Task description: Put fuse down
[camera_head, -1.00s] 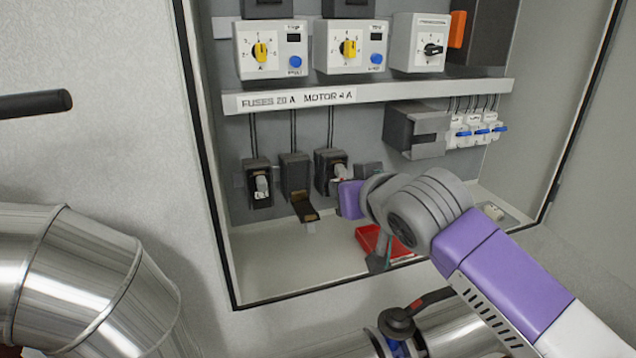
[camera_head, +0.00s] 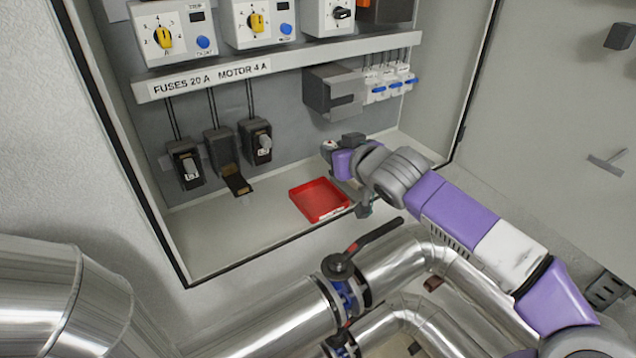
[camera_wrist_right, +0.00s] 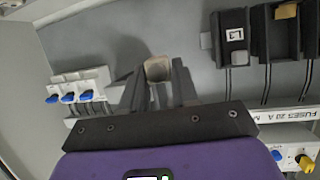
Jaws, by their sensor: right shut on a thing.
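My right gripper (camera_head: 335,157) is inside the cabinet, above and to the right of the red tray (camera_head: 297,206). Its two fingers (camera_wrist_right: 157,92) are shut on a small pale fuse (camera_wrist_right: 157,68), seen end-on in the right wrist view. In the head view a small pale and red end (camera_head: 328,146) shows at the fingertips. Three black fuse holders hang on the back wall to the left: a left one (camera_head: 186,168), a middle one (camera_head: 220,150) with its flap down, and a right one (camera_head: 257,142). My left gripper is not in view.
A shelf edge labelled fuses and motor (camera_head: 210,81) runs above the holders. A grey box (camera_head: 333,92) and blue-levered breakers (camera_head: 385,84) are above my gripper. The cabinet floor (camera_head: 215,235) is clear left of the tray. Pipes with a valve handle (camera_head: 375,233) run in front.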

